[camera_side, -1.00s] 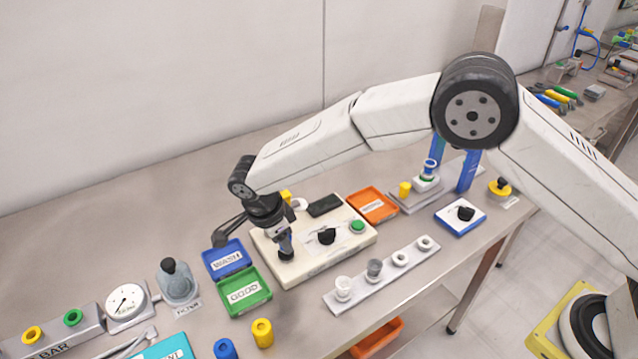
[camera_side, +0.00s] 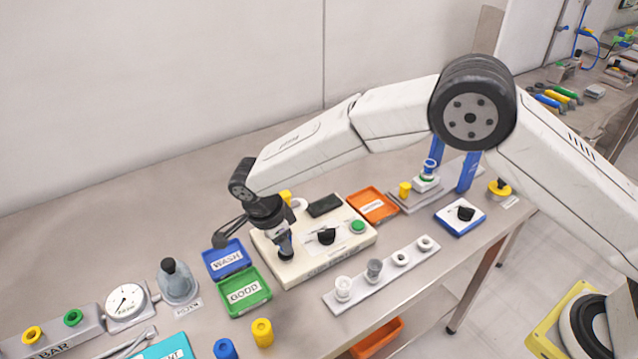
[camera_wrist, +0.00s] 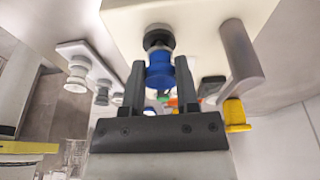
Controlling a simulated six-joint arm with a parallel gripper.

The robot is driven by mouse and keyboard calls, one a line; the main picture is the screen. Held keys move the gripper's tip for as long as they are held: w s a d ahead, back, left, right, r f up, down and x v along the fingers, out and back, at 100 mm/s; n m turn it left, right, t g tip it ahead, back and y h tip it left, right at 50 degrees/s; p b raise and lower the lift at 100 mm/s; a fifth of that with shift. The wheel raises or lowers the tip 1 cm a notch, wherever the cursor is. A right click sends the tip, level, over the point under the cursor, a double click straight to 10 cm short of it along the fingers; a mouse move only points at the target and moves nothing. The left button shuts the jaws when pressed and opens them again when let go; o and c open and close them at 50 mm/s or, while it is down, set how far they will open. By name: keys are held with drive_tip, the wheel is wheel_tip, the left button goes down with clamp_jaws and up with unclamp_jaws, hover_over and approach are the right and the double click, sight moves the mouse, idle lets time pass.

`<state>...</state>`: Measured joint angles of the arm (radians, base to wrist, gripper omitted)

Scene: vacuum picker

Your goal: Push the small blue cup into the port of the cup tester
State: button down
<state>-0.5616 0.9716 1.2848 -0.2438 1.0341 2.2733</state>
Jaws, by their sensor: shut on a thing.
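The small blue cup (camera_wrist: 159,70) is between the fingers of my gripper (camera_wrist: 158,84) in the wrist view. My gripper is shut on it. The cup's end meets or nearly meets a dark round port (camera_wrist: 158,38) on the pale face of the cup tester; whether it is seated inside I cannot tell. In the side view the cup tester (camera_side: 336,255) is a cream box with a black knob and a green button.
Green GOOD tray (camera_side: 262,304) and blue WASH tray (camera_side: 207,257) lie left of the tester. An orange tray (camera_side: 391,214) is behind it. A pale rack (camera_side: 372,290) with several cups lies in front. A yellow cup (camera_side: 262,332) stands near the front edge.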

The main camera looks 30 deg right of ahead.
drive_tip(key=shift+f, duration=0.45)
idle(0.4)
drive_tip(key=shift+c, duration=1.4)
unclamp_jaws()
drive_tip(key=shift+v, duration=3)
drive_tip(key=shift+d, duration=0.1)
